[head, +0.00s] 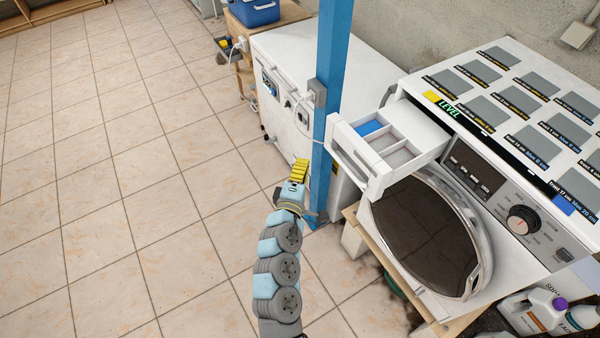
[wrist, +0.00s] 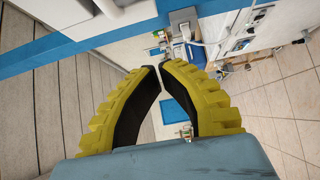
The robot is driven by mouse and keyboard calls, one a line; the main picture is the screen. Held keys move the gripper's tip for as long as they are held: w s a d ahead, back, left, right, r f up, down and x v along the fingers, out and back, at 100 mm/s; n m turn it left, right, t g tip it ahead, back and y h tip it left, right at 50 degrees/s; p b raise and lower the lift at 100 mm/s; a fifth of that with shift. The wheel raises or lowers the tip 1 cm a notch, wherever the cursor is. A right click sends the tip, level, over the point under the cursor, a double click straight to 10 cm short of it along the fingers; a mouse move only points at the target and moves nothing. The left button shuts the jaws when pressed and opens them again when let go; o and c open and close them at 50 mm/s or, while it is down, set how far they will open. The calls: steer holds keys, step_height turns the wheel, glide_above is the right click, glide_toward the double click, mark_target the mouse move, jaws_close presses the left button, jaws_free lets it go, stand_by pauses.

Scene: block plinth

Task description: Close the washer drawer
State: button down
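The washer (head: 440,215) is a white front-loader with a round dark door at the right of the head view. Its white drawer (head: 377,182) is pulled out at the top left of the washer, with its compartments and a blue insert showing. My gripper (head: 301,163), with yellow ribbed fingers, is left of the drawer front and apart from it, near the blue post. In the wrist view my gripper's fingertips (wrist: 158,67) almost meet, with only a thin gap and nothing held. A white part at the top left of that view may be the drawer; I cannot tell.
Grey and labelled panels cover the washer top. Bottles (head: 535,310) stand at the lower right. Tiled floor (head: 130,170) lies clear on the left.

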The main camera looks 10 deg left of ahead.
steer(key=w+d+p, duration=0.2)
steer(key=w+d, duration=0.1)
steer(key=w, duration=0.3)
steer(key=shift+d, duration=0.2)
stand_by(0.4)
